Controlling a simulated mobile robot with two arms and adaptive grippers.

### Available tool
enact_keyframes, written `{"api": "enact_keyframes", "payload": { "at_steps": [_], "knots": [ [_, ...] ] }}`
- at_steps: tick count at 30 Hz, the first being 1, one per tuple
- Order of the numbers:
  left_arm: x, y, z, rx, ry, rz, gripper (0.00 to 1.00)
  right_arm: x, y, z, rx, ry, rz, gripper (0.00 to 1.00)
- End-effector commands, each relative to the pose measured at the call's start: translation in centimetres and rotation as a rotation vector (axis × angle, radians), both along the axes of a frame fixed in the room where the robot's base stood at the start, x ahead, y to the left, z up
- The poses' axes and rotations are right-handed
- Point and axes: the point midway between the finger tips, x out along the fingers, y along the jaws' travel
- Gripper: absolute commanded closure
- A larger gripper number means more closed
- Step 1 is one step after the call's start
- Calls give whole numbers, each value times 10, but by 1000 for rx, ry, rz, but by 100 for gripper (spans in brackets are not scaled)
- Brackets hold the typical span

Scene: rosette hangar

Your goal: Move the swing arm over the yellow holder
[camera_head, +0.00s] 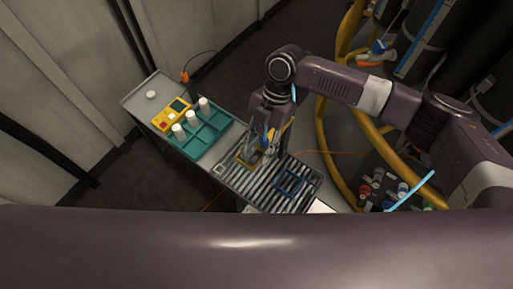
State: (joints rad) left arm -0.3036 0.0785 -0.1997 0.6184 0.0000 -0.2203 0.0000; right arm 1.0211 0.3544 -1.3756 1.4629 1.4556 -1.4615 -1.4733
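A yellow frame, which looks like the yellow holder (241,159), lies on a striped grey surface (254,189) at the right end of the bench. My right gripper (261,148) points down just above and to the right of this frame and covers part of it. Its fingers are small and overlap the things below, so I cannot tell whether they are open or shut on something. I cannot pick out the swing arm for certain; it may be hidden by the gripper. My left gripper is not in view.
A blue frame (290,184) lies on the striped surface. A teal tray (207,137) with several white cylinders and a yellow device (168,115) stand to the left. Yellow hoses (322,130) and a dark box of coloured caps (378,186) are at right.

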Motion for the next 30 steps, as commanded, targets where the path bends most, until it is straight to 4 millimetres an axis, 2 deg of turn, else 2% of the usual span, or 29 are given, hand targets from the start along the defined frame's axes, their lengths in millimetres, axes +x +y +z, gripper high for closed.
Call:
{"api": "enact_keyframes", "payload": {
  "at_steps": [6, 13, 22, 30],
  "knots": [
    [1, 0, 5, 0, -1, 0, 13, -4, 3, -13, -1, -1, 0, 67],
    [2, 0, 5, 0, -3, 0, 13, -4, 3, -14, 0, -1, 0, 68],
    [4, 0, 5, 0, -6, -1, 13, -4, 3, -13, 0, -1, 0, 100],
    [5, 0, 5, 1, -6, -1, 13, -4, 3, -13, 0, -1, 0, 100]
  ]
}}
